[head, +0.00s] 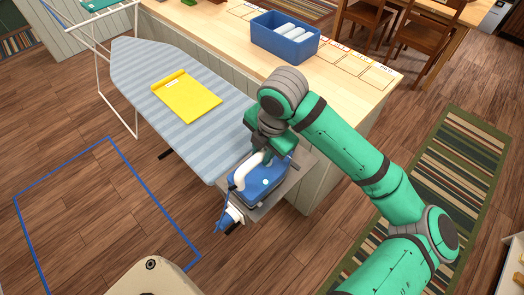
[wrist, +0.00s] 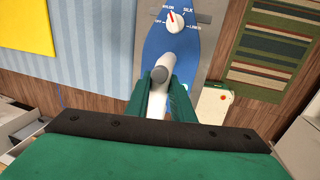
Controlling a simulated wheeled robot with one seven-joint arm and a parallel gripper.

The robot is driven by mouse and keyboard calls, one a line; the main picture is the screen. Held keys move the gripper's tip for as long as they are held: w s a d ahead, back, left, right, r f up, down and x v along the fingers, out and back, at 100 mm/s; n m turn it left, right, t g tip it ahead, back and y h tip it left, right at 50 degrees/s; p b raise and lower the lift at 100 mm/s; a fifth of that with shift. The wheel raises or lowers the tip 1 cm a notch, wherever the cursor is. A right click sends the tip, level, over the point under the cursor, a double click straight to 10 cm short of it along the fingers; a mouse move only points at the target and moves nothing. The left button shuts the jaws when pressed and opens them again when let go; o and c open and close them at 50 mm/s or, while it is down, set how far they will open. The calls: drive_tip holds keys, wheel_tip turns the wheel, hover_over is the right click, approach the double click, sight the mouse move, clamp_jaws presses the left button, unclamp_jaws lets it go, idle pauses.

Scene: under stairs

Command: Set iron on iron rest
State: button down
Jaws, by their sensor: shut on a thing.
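The blue iron (head: 245,192) with a white handle is at the near end of the striped ironing board (head: 188,130). My gripper (head: 262,152) is shut on its handle from above. In the wrist view the fingers (wrist: 160,95) straddle the white handle, and the iron's blue body (wrist: 185,48) with its dial shows beyond. The grey iron rest (head: 289,187) sticks out from the board's end beneath the iron, which covers most of it. I cannot tell whether the iron's sole touches the rest.
A wooden counter (head: 225,32) with a blue bin (head: 285,48) runs alongside. A white drying rack (head: 100,60) stands at the left. The blue-outlined floor area (head: 95,205) is clear.

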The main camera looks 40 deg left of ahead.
drive_tip(key=shift+f, duration=0.2)
idle(0.4)
drive_tip(key=c, duration=1.5)
unclamp_jaws()
drive_tip(key=shift+o, duration=0.2)
drive_tip(key=v, duration=1)
drive_tip(key=shift+r, duration=0.4)
drive_tip(key=shift+s+d, duration=0.1)
